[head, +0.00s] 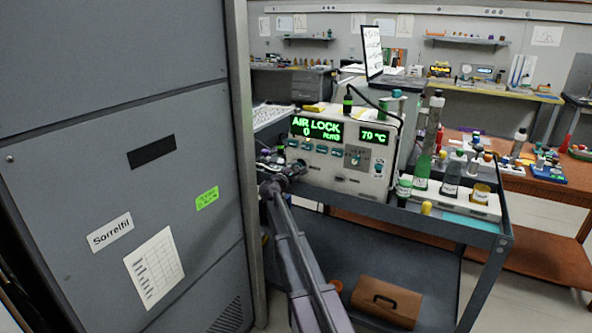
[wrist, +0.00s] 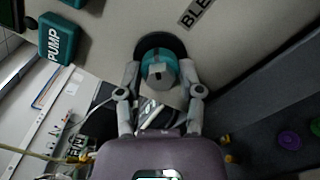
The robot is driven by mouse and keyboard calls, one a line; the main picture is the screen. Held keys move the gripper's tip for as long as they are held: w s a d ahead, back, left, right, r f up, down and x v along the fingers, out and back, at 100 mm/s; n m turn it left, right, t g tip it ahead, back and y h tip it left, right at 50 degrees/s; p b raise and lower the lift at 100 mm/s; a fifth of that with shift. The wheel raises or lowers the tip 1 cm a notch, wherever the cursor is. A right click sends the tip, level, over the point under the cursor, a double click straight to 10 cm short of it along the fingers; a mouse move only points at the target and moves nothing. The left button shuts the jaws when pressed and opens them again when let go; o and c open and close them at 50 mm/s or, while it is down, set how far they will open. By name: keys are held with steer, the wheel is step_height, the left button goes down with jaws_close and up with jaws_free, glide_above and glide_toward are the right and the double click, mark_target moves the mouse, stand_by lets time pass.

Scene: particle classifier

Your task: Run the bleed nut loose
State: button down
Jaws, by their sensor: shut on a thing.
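In the wrist view, the bleed nut (wrist: 158,68) is a round teal knob with a grey band, set in a dark round recess on the machine's pale panel. A label reading "BLE" (wrist: 196,13) is partly in view beside it. My gripper (wrist: 161,76) has one finger on each side of the nut and is shut on it. The nut cannot be made out there.
A teal PUMP block (wrist: 57,40) is on the panel near my gripper. A tall grey cabinet (head: 120,220) stands close at left. The classifier is on a cart (head: 420,222) with bottles (head: 424,168) at right. A brown case (head: 386,302) lies on the lower shelf.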

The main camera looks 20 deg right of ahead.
steer(key=n, duration=0.5)
steer(key=shift+w, duration=0.1)
stand_by(0.3)
steer(key=shift+c, duration=1.2)
jaws_free()
steer(key=v, duration=1.2)
steer(key=shift+d, duration=0.1)
